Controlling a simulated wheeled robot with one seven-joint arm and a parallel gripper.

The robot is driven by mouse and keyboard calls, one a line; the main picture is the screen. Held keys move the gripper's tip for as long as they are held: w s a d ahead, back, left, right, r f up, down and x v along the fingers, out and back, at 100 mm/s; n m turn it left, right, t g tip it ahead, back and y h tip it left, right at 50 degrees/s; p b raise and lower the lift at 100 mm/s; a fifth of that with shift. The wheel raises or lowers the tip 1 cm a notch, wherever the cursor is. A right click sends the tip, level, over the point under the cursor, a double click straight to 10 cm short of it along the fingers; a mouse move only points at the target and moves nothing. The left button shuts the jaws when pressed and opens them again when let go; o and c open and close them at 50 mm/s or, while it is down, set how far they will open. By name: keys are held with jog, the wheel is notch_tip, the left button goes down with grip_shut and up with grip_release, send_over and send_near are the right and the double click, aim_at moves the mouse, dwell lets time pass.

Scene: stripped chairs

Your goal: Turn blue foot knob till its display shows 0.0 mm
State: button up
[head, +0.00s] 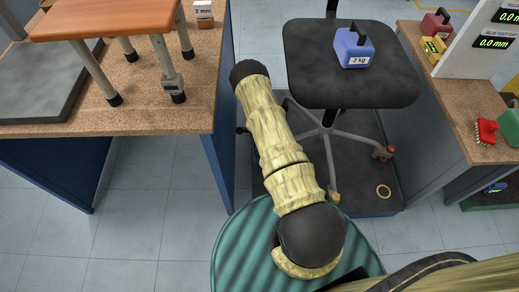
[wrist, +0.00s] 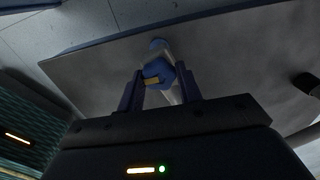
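The blue foot knob (wrist: 160,73) is in the upper middle of the wrist view, at the end of a pale leg, with a small yellow mark on it. My gripper (wrist: 160,84) has a dark finger on either side of the knob, and the fingers appear to touch it. In the head view my gripper is hidden. The display panel (head: 466,58) stands on the right bench, partly cut off by the picture edge. Its lower readout (head: 494,43), labelled blue foot, reads 0.0 mm. The upper readout (head: 508,15) also seems to read 0.0 mm.
An orange-seated stool (head: 105,18) with black feet stands on the left bench (head: 60,128). A blue 2 kg weight (head: 353,46) sits on a black chair seat (head: 300,50). A red brush (head: 486,131) lies on the right bench (head: 455,115).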

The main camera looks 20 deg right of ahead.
jog(key=o, duration=0.3)
jog(key=shift+o, duration=0.2)
jog(key=shift+r, duration=0.1)
notch_tip(320, 180, up, 17)
jog(key=p, duration=0.6)
jog(key=shift+w, duration=0.1)
